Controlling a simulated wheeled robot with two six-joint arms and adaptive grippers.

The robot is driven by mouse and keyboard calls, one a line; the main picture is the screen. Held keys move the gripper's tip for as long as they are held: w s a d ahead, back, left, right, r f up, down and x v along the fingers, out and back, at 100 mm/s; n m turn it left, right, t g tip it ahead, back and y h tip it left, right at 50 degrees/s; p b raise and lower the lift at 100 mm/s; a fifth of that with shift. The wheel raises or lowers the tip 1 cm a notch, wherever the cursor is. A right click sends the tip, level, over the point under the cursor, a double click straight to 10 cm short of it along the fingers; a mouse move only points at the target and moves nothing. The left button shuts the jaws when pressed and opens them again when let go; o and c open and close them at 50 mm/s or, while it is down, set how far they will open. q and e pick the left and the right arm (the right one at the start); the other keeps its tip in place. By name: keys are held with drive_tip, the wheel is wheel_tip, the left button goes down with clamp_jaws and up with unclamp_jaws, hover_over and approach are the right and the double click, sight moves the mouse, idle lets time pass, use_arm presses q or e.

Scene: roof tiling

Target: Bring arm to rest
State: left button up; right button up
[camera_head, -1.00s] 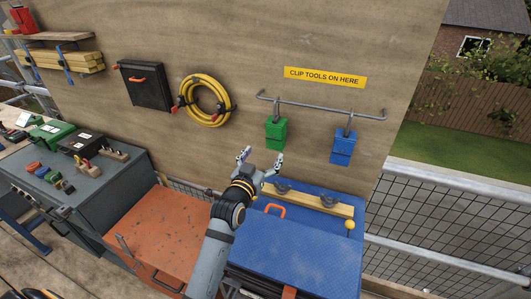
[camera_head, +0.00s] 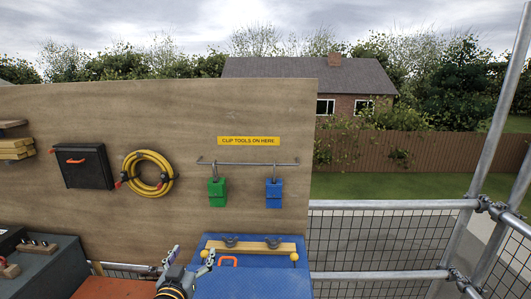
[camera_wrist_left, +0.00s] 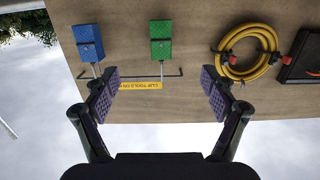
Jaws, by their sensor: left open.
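My left gripper (camera_head: 191,257) is at the bottom of the head view, open, with nothing between its fingers. It is in front of the wooden board (camera_head: 100,130), left of the blue work surface (camera_head: 240,284). In the left wrist view the open fingers (camera_wrist_left: 160,88) show spread wide, with the board seen upside down beyond them. A green tool (camera_head: 217,192) and a blue tool (camera_head: 273,192) hang from the metal rail (camera_head: 248,164). Both hanging tools are apart from the gripper. My right gripper is not in view.
A yellow hose coil (camera_head: 135,183) and a black case (camera_head: 84,168) hang on the board. Scaffold rails (camera_head: 390,204) stand to the right. A grey bench (camera_head: 45,268) is at the left.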

use_arm(q)
drive_tip(key=s+a+f+g+y, duration=0.1)
drive_tip(key=s+f+g, duration=0.4)
drive_tip(key=s, duration=0.4)
drive_tip(key=s+a+f+g, duration=0.2)
drive_tip(key=s+f+g, duration=0.2)
drive_tip(key=s+f, duration=0.4)
drive_tip(key=s+a+f+g+y, duration=0.1)
drive_tip(key=s+f+g, duration=0.35)
drive_tip(key=s, duration=0.55)
wheel_tip(320, 180, down, 26)
drive_tip(key=s+a+g, duration=0.1)
drive_tip(key=a, duration=0.2)
drive_tip(key=s+f+g+b, duration=0.1)
drive_tip(key=s+f, duration=1.7)
drive_tip(key=s, duration=0.1)
drive_tip(key=shift+s+a+f, duration=0.3)
drive_tip(key=shift+s+a, duration=0.1)
drive_tip(key=shift+a, duration=0.05)
